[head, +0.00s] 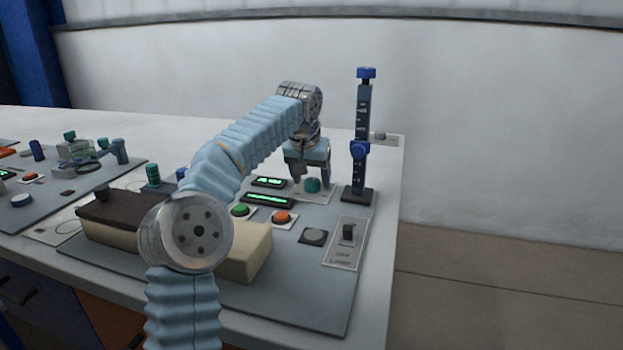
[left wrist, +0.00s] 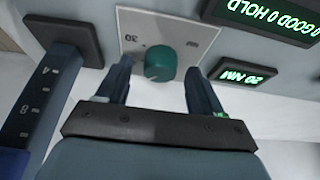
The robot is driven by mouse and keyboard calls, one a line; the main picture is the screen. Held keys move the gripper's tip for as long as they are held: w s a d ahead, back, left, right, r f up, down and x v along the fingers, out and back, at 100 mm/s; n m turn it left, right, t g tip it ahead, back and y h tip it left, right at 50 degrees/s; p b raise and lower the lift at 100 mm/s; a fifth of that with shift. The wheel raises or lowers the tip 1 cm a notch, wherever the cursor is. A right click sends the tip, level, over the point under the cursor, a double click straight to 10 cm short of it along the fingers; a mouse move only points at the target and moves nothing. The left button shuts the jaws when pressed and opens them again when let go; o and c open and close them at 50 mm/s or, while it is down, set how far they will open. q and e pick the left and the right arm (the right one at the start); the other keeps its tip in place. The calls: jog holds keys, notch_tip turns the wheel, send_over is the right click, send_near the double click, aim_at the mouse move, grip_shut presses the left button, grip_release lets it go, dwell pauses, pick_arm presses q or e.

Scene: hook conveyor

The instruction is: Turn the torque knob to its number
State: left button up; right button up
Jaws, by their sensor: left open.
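The green torque knob (head: 312,185) stands on a pale plate near the back of the grey panel. In the left wrist view the knob (left wrist: 160,63) sits between the two fingertips, with gaps visible on both sides. My left gripper (head: 311,179) is open above it, pointing down. The plate (left wrist: 190,32) carries a mark that looks like an upside-down 30. A lit display (left wrist: 245,76) reads 20 NM upside down. My right gripper is out of view.
A dark post with blue knobs (head: 364,110) stands close to the right of the gripper. Green (head: 241,210) and orange (head: 282,217) buttons and a switch plate (head: 345,255) lie nearer. A cream block (head: 248,252) sits at the front, partly behind my arm.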

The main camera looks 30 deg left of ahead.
pick_arm(q)
jog(key=shift+w+f, duration=0.15)
jog(key=shift+f, duration=0.3)
jog(key=shift+c, duration=0.3)
jog(key=c, duration=1)
jog(key=shift+a+m+h, duration=0.15)
jog(key=shift+m+h, duration=0.45)
jog(key=shift+m, duration=1)
jog(key=o, duration=1.1)
jog(key=shift+c, duration=0.2)
jog(key=v, duration=1.2)
